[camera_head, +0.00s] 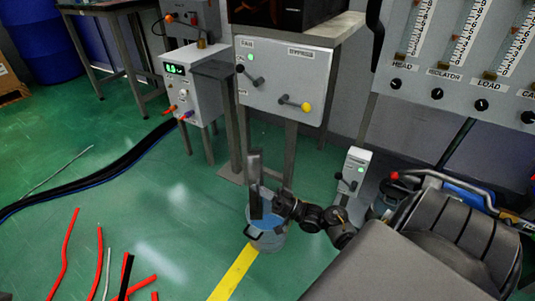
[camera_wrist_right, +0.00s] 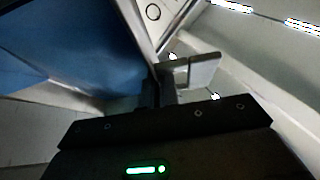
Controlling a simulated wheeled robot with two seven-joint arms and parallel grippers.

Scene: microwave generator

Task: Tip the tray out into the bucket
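The bucket (camera_head: 271,241) is pale grey-blue with a dark handle and stands on the green floor by the yellow stripe. Blue shows inside its top. The tray (camera_head: 254,168) looks like a narrow grey and dark slab, turned steeply on edge at the bucket's mouth. My right gripper (camera_head: 284,205) is at its right side, above the bucket's rim, and appears shut on it. In the right wrist view, the gripper's fingers (camera_wrist_right: 168,92) meet a small grey piece beside a large blue surface. Any contents of the tray are hidden. My left gripper is out of view.
A grey cabinet with levers (camera_head: 285,80) stands behind the bucket. Red rods (camera_head: 98,262) and black cables (camera_head: 95,178) lie on the floor at left. Open floor lies left of the bucket.

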